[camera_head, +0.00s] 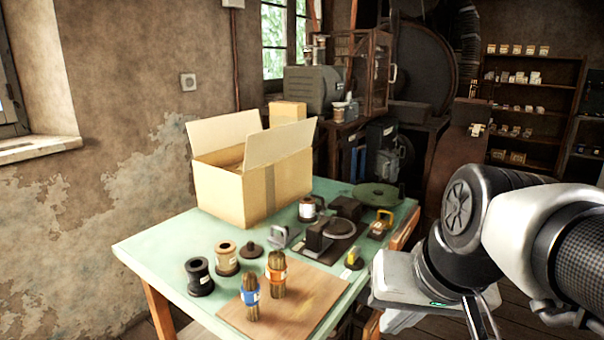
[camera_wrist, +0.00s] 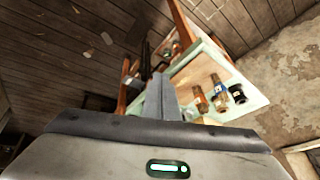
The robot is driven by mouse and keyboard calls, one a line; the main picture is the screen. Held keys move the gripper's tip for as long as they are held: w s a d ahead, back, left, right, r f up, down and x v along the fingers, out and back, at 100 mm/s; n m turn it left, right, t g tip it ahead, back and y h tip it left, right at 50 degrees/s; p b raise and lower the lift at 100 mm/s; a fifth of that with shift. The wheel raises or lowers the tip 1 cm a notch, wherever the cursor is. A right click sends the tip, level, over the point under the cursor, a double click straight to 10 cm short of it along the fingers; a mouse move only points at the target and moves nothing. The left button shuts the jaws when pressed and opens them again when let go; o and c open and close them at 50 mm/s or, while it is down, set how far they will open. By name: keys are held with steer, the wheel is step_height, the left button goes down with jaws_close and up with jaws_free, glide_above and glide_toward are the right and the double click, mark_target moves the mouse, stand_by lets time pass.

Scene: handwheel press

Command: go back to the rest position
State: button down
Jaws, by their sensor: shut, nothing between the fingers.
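My gripper (camera_wrist: 161,85) shows in the middle of the wrist view with its two fingers together and nothing between them. In the head view my arm comes in from the right, and the hand is beside the right edge of the green table (camera_head: 150,247), apart from the things on it. The wrist view is tilted and shows the table (camera_wrist: 250,95) beyond the fingers, with floorboards at the upper left. The fingertips cannot be made out clearly in the head view.
An open cardboard box (camera_head: 225,190) stands at the table's back. A dark press-like device (camera_head: 318,235) is near the middle. Shelves (camera_head: 530,100) are behind.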

steer(key=s+d+r+n+h+p, duration=0.1)
steer(key=s+d+r+p, duration=0.1)
steer(key=r+p, duration=1.6)
steer(key=shift+s+t+p, duration=0.3)
steer(key=shift+s+p, duration=0.25)
steer(key=shift+s, duration=0.05)
steer(key=shift+r, duration=0.1)
